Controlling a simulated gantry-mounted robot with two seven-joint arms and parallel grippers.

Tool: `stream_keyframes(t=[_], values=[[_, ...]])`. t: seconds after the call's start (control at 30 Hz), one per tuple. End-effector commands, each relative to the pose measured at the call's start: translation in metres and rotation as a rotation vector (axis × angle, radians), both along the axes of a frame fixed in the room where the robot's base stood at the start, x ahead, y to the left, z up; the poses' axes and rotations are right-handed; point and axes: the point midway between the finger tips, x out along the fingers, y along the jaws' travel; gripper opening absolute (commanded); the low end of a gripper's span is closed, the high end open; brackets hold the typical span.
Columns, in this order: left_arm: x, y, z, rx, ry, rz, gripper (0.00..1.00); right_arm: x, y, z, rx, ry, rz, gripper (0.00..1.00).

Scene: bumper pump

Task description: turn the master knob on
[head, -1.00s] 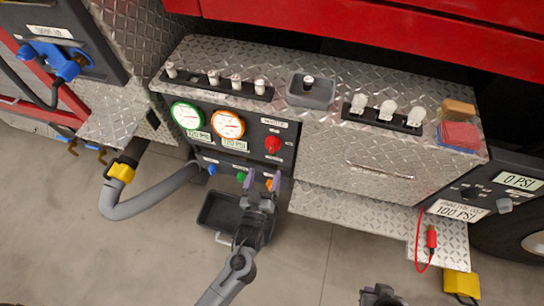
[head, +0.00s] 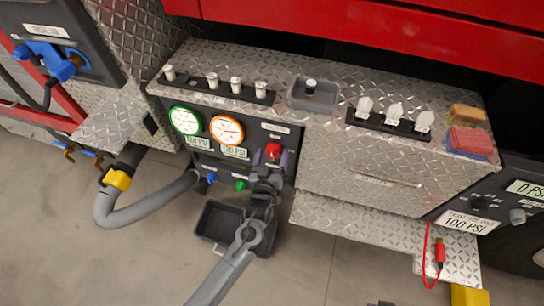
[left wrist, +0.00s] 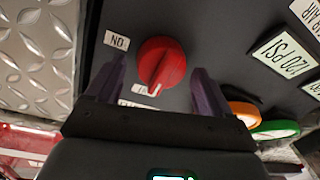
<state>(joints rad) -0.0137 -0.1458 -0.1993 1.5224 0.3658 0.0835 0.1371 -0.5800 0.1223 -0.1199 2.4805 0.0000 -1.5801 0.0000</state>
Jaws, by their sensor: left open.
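The red master knob (head: 273,152) sits on the dark gauge panel (head: 277,139), right of the two gauges. My left gripper (head: 271,160) is in front of it, open, its purple fingers on either side. In the left wrist view the knob (left wrist: 161,62) lies between the two fingers (left wrist: 160,75), with visible gaps to both. Its white mark points toward a partly hidden label (left wrist: 147,89) on the gripper's side. The "ON" label (left wrist: 117,40) is at the knob's upper left there. Only a dark sliver shows at the head view's bottom edge; my right gripper cannot be made out.
A green-rimmed gauge (head: 185,120) and an orange-rimmed gauge (head: 227,130) are left of the knob. A dark open bin (head: 213,220) is below the panel.

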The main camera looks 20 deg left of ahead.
Motion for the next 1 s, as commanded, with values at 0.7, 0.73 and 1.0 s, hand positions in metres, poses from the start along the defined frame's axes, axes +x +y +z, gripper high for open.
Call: stream_keyframes(t=[0.7, 0.73, 1.0], values=[[0.0019, 0.0004, 0.0000, 0.001, 0.001, 0.000, 0.26, 0.0001, 0.0013, -0.0007, 0.005, 0.001, -0.004, 0.00], [0.0019, 0.0004, 0.0000, 0.001, 0.000, 0.000, 0.26, 0.0002, 0.0013, -0.0006, 0.005, 0.001, -0.004, 0.00], [0.0020, 0.0000, 0.0019, 0.044, 0.005, 0.000, 0.26, 0.0000, -0.0001, 0.0059, -0.001, 0.001, 0.001, 0.00]])
